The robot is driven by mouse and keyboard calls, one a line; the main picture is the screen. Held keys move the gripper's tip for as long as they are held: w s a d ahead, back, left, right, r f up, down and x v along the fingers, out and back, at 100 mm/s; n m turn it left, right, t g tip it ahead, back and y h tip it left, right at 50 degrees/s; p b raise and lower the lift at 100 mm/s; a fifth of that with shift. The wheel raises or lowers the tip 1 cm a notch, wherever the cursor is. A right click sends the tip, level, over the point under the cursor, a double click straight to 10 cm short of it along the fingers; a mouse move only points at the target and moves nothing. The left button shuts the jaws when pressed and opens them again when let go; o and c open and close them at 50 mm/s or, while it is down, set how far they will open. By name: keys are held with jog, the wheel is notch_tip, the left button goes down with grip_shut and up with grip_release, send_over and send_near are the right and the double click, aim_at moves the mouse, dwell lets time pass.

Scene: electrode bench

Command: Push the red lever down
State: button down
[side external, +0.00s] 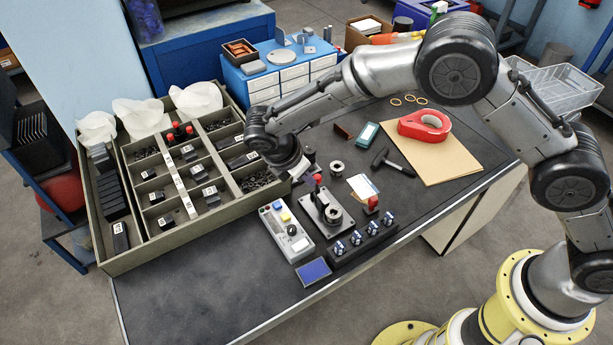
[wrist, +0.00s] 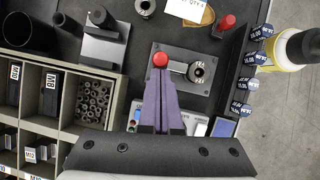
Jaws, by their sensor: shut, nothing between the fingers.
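The red lever's round knob (wrist: 160,60) shows in the wrist view just beyond my fingertips, above a grey base plate (wrist: 172,52) with a round metal fitting. In the side view the red knob (side external: 318,177) stands over the same plate (side external: 313,208), in the middle of the bench. My gripper (wrist: 160,78) is shut and empty, its purple fingers pointing at the knob. In the side view my gripper (side external: 311,182) is right beside the knob. I cannot tell whether the tips touch it. The lever's stem is hidden.
A control box (side external: 286,232) with coloured buttons stands left of the plate. A black row of terminals (side external: 362,243) lies in front. Another red-topped part (side external: 372,203) stands to the right. A divided bin (side external: 150,225) fills the bench's left side.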

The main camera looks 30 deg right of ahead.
aim_at(320, 176)
jog(key=shift+d+r+y, duration=0.1)
jog(key=shift+d+y, duration=0.15)
jog(key=shift+y, duration=0.05)
jog(key=shift+d, duration=0.2)
jog(key=shift+d+r+y, duration=0.2)
jog(key=shift+d+y, duration=0.95)
jog(key=shift+y, duration=0.25)
jog(key=shift+d+f+m+y, duration=0.1)
jog(key=shift+d+f+y, duration=0.3)
jog(key=shift+d+y, duration=0.45)
jog(key=shift+d+f+m+y, duration=0.1)
jog(key=shift+d+f+y, duration=0.35)
jog(key=shift+d, duration=0.75)
jog(key=shift+d+f+m+y, duration=0.1)
jog(key=shift+d+f+y, duration=0.2)
jog(key=shift+d+y, duration=0.6)
jog(key=shift+d+f, duration=0.6)
jog(key=shift+d, duration=0.1)
